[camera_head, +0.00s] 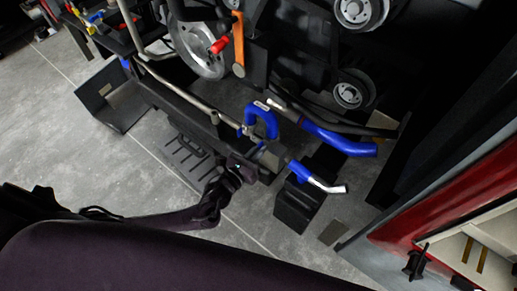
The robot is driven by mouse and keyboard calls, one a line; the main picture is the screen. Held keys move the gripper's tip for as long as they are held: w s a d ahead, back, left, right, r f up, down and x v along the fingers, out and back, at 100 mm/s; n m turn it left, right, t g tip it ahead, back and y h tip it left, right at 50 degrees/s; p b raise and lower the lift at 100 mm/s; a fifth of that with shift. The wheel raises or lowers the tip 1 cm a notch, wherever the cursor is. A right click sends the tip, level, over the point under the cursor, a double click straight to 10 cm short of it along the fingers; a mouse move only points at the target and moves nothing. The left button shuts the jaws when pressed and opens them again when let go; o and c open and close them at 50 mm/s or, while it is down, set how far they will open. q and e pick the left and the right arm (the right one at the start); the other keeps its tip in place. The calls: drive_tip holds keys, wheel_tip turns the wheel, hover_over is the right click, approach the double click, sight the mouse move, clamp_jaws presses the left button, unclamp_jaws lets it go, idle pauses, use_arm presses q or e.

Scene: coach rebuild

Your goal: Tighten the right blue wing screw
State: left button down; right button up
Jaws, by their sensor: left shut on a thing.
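My left gripper (243,163) is dark and reaches in from the lower left to the right end of the dark metal beam (185,98). Its fingers are shut at the beam's end, and a small bit of blue, which looks like the right blue wing screw (262,146), shows right by the fingertips. The fingers and the shadow hide most of the screw, so its angle cannot be told. Another small blue part (126,63) sits near the beam's left end. My right gripper is not in view.
A blue hooked handle (264,118), a blue lever (340,140) and a blue grip with a silver tip (315,178) crowd the right of the fingers. A dark pedal block (298,205) stands below. Grey floor (60,150) is open at left; a red panel (440,200) stands at right.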

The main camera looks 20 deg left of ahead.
use_arm(q)
drive_tip(key=shift+f+m, duration=0.1)
drive_tip(key=shift+m, duration=0.4)
drive_tip(key=c, duration=1.6)
unclamp_jaws()
drive_tip(key=shift+o, duration=0.2)
drive_tip(key=v, duration=0.8)
